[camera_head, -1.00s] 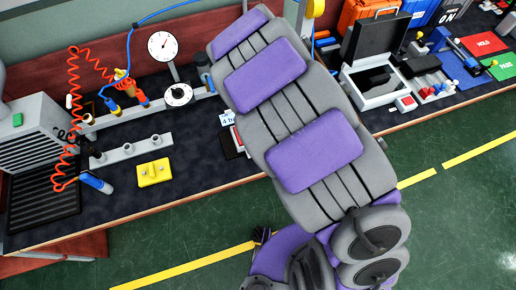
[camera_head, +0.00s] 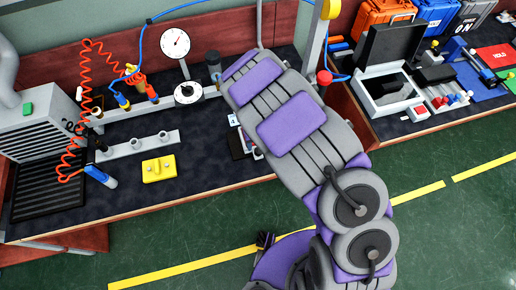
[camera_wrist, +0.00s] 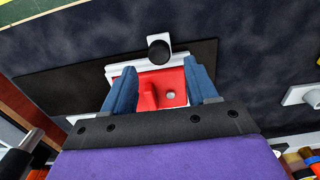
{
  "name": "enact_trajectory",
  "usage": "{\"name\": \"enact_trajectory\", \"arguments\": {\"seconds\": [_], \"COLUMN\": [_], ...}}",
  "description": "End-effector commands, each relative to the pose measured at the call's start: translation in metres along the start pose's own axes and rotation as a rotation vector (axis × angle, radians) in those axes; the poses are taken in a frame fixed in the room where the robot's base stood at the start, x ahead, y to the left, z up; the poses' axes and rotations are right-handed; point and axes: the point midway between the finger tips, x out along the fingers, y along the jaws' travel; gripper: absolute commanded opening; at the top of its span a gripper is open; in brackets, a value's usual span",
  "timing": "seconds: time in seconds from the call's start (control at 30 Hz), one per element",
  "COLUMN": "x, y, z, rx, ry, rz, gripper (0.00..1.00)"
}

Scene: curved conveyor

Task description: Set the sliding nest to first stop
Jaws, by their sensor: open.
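In the wrist view, my gripper (camera_wrist: 162,84) is open, with one blue finger on each side of a red block (camera_wrist: 148,97), which looks like the sliding nest. The block has a raised red lug and a small pale round spot. It sits on a white stepped base (camera_wrist: 152,63). A black round knob (camera_wrist: 159,50) on a white plate stands just beyond the block. I cannot tell whether the fingers touch the block. In the head view, my arm hides the gripper and most of this fixture; only a dark plate edge (camera_head: 237,145) shows.
In the head view, a yellow block (camera_head: 158,169) and a grey rail (camera_head: 137,147) lie left of my arm. A dial gauge (camera_head: 175,43) stands behind. An open grey case (camera_head: 389,92) is on the right bench. The bench front left of my arm is clear.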

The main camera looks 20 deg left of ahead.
Motion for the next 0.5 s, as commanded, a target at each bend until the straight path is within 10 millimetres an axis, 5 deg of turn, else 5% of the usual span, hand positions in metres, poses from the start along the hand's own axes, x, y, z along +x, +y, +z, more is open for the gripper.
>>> {"name": "enact_trajectory", "arguments": {"seconds": [0.2,0.5], "x": [0.034,0.048], "y": [0.0,0.0], "z": [0.0,0.001], "rx": [0.002,0.001], "ry": [0.0,0.0], "rz": [-0.001,-0.001], "gripper": [0.58,0.58]}}
